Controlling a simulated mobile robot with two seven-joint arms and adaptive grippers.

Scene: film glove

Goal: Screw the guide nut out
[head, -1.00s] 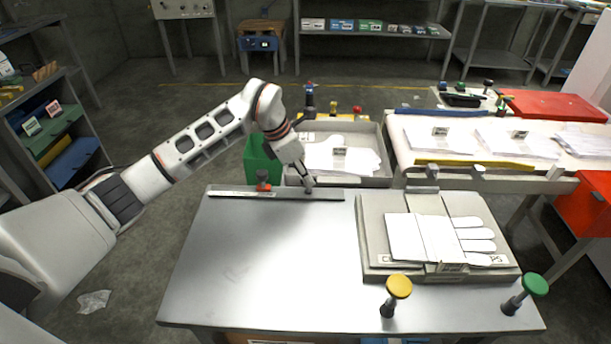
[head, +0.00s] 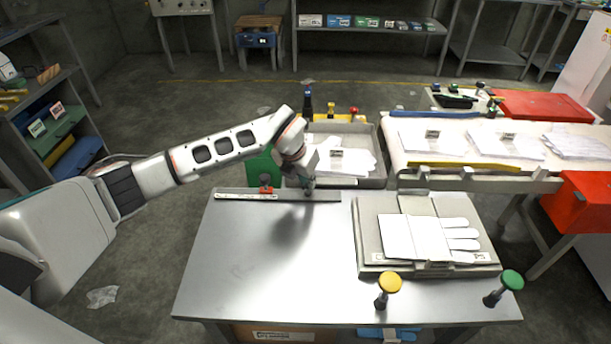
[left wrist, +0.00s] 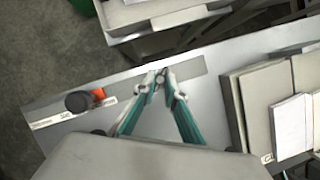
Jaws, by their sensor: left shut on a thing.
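A flat metal guide rail (head: 235,195) with a pale scale strip lies along the back left edge of the steel bench. My left gripper (head: 308,189) reaches down to the rail's right part. In the left wrist view its teal fingers converge at the tips (left wrist: 159,80) on a small grey piece over the rail (left wrist: 190,71). This looks like the guide nut, but it is mostly hidden by the fingertips. A red stop with a dark round knob (head: 265,179) stands on the rail to the left; it also shows in the left wrist view (left wrist: 79,101). My right gripper is not in view.
A white glove (head: 425,238) lies on a grey form block (head: 375,263) at the bench's right. Yellow (head: 389,283) and green (head: 511,280) knobs stand near the front. A grey tray (head: 375,180) with white gloves sits behind the rail. The bench's middle is clear.

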